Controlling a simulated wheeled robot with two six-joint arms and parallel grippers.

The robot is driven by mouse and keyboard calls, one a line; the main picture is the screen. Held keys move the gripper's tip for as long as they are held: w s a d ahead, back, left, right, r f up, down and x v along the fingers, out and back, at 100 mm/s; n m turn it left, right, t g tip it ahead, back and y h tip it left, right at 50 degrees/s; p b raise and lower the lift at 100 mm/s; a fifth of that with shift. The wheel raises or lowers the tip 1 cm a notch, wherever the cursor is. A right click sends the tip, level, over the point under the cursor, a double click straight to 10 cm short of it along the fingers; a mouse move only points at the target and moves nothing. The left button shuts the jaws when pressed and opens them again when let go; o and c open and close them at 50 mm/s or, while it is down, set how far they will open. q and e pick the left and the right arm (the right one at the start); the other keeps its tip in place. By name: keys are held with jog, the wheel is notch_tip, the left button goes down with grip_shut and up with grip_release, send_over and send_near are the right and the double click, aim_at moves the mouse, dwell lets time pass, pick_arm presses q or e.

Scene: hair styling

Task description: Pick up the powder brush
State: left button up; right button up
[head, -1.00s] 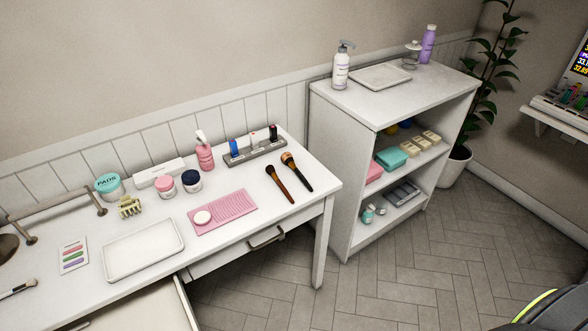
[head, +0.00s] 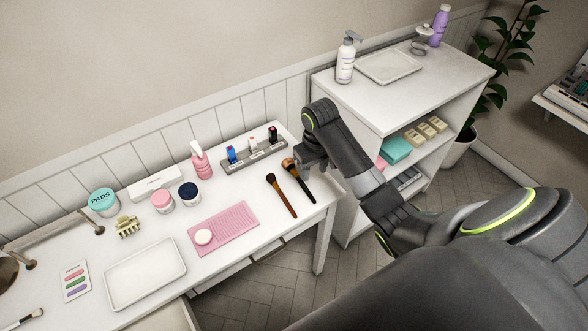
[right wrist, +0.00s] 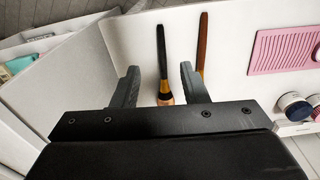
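Two makeup brushes lie side by side on the white table. One has a black handle, gold ferrule and brown head (head: 304,187); it is the likely powder brush. The other has a brown handle and dark head (head: 281,196). My right gripper (head: 312,164) is over the head end of the black-handled brush. In the right wrist view its two fingers (right wrist: 159,80) are apart, with the black-handled brush (right wrist: 161,50) between them in the picture. The brush head is hidden behind the gripper body there. The brown-handled brush (right wrist: 202,48) lies just beyond the right finger. My left gripper is out of view.
A grey holder (head: 253,155) with small upright items stands behind the brushes. A pink mat (head: 232,224), white tray (head: 146,276), jars and a pink pump bottle (head: 201,162) are to the left. A white shelf unit (head: 388,103) stands close on the right.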

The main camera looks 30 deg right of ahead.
jog(key=w+r, duration=0.4)
jog(key=r, duration=0.1)
jog(key=b, duration=0.6)
send_over(305, 186)
notch_tip(305, 186, down, 6)
jog(key=shift+g, duration=0.3)
jog(key=f, duration=0.5)
jog(key=shift+s+d+f, duration=0.15)
jog(key=shift+s+d, duration=0.05)
jog(key=shift+s, duration=0.05)
jog(key=shift+w+a+f+p, duration=0.15)
jog(key=shift+f+p, duration=0.1)
jog(key=shift+f, duration=1.2)
jog(key=shift+w+a+f+p, duration=0.1)
jog(key=shift+w+f+p, duration=0.1)
jog(key=shift+f, duration=1.25)
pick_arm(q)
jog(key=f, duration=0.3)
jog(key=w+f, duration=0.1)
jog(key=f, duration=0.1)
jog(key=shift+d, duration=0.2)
pick_arm(e)
grip_shut()
